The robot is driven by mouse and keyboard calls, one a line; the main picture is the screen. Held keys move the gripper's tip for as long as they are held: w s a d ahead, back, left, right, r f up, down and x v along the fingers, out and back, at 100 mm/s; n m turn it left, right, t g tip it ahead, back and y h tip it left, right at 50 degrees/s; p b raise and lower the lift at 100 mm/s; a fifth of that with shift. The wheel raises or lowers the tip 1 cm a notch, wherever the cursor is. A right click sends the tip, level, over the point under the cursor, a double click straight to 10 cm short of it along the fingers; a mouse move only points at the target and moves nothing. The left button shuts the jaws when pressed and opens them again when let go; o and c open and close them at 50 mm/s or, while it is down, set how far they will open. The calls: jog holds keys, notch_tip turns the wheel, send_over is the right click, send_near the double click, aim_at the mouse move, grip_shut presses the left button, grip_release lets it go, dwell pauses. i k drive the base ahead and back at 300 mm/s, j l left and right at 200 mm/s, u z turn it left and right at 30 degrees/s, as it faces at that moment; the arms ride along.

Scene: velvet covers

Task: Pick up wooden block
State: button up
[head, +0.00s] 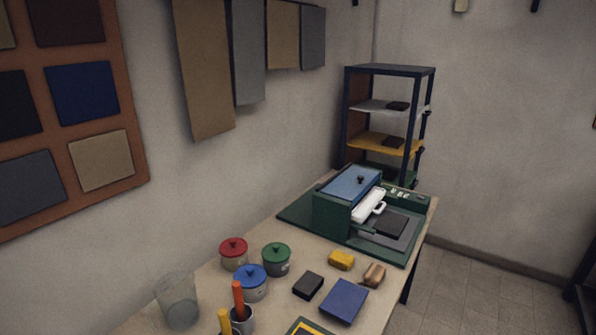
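A small brown, wood-coloured block (374,274) lies on the table at the right, near the table's right edge. It looks rounded, and its exact shape is too small to tell. It is just right of a yellow block (341,260) and above a flat blue book-like object (344,301). Nothing covers it. My gripper is not in view.
A dark block (308,285) lies left of the blue object. A green machine (335,212) stands behind; a shelf (390,70) is beyond.

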aim_at(374, 277)
jog(key=i+l+u, duration=0.45)
jog(key=l, duration=0.15)
jog(key=i+l+u, duration=0.2)
jog(key=l, duration=0.15)
jog(key=i+l+u, duration=0.2)
jog(key=l, duration=0.2)
jog(key=l+u, duration=0.2)
jog(key=l, duration=0.2)
